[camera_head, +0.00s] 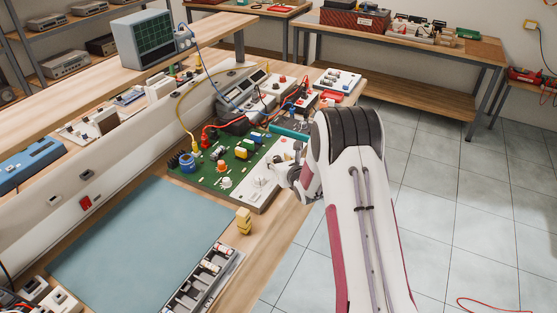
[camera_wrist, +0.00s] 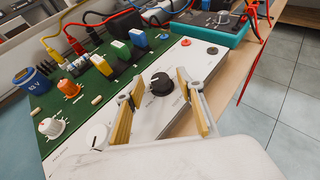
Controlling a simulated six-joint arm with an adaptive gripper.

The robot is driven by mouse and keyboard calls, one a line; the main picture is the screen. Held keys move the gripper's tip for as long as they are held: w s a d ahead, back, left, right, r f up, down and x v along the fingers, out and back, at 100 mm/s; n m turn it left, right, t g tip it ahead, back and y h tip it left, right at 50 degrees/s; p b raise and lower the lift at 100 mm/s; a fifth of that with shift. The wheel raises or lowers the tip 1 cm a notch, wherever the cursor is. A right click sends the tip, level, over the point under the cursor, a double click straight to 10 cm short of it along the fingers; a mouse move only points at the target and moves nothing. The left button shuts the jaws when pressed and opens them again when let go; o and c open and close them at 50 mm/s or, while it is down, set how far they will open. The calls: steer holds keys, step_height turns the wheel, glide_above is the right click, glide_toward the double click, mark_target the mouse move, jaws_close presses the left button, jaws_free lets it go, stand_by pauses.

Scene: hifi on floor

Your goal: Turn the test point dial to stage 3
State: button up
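A black round dial (camera_wrist: 161,84) with a light mark sits on the white panel (camera_wrist: 207,62) of the green circuit board (camera_wrist: 98,97). My gripper (camera_wrist: 159,92) is open, with one finger on each side of the black dial in the wrist view. I cannot tell whether the fingers touch it. A white dial (camera_wrist: 97,136) is on the same panel, left of my gripper. The panel lettering is too small to read, so I cannot tell which dial is the test point dial. In the head view, my gripper (camera_head: 289,172) is over the board's right end, and my arm hides part of it.
A white knob (camera_wrist: 50,128), an orange knob (camera_wrist: 68,89) and a blue capacitor (camera_wrist: 31,80) stand on the board. Red and yellow cables (camera_wrist: 112,18) run behind it. A teal instrument (camera_wrist: 215,27) is beyond the panel. A blue mat (camera_head: 145,245) lies clear in front.

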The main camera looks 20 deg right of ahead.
mark_target(281, 160)
steer(key=shift+v, duration=3.45)
steer(key=shift+w+r, duration=0.1)
steer(key=shift+w, duration=0.05)
steer(key=w, duration=0.1)
steer(key=w+d+n+t+y, duration=0.1)
steer(key=w+d+y, duration=0.1)
steer(key=w, duration=0.1)
steer(key=shift+r+n+t, duration=0.15)
steer(key=shift+n+t, duration=0.15)
steer(key=shift+w+d+n+y, duration=0.3)
steer(key=shift+w+n+y, duration=0.3)
steer(key=shift+y, duration=0.4)
steer(key=shift+w+d+f+n+t+y, duration=0.15)
steer(key=shift+f+n+t+y, duration=0.2)
steer(key=shift+y, duration=0.35)
steer(key=shift+s+d+f+n+y, duration=0.15)
steer(key=shift+n+y, duration=0.2)
steer(key=shift+y, duration=0.1)
steer(key=shift+s+d+f+n+y, duration=0.15)
steer(key=shift+n+y, duration=0.15)
steer(key=shift+y, duration=0.15)
steer(key=shift+s+d+f+n+g+y, duration=0.2)
steer(key=shift+s+f+n+g+y, duration=0.15)
steer(key=shift+y, duration=0.25)
steer(key=shift+s+d+f+n+g+y, duration=0.2)
steer(key=shift+s+f+n+y, duration=0.2)
steer(key=shift+f+n+y, duration=0.15)
steer(key=shift+s+d+f+n+g+y, duration=0.15)
steer(key=shift+s+f+n+g+y, duration=0.3)
steer(key=shift+s+y, duration=0.25)
